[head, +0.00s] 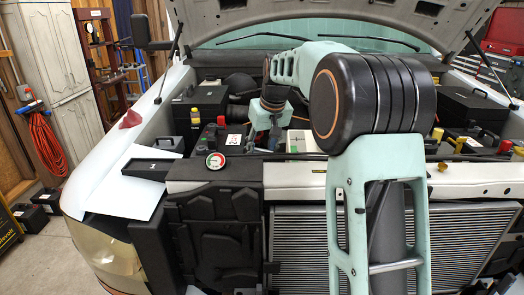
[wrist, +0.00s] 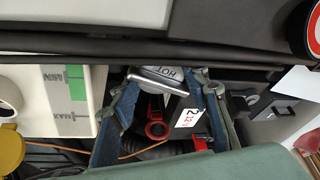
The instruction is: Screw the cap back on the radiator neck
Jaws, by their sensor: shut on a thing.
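The radiator cap (wrist: 165,77) is silvery metal and marked HOT. In the wrist view it sits between the fingertips of my gripper (wrist: 167,82), which is shut on it. In the head view my gripper (head: 270,140) is small and partly hidden behind my arm, over the engine bay just behind the front crossbar. I cannot make out the radiator neck in either view, and I cannot tell whether the cap touches it. The radiator (head: 300,245) shows its fins below the crossbar, partly behind my arm.
A white tank (wrist: 60,95) with MIN and MAX marks stands left of my gripper in the wrist view. A black box with a white label (wrist: 190,118) and red parts lies below the fingers. The open hood (head: 240,12) hangs overhead.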

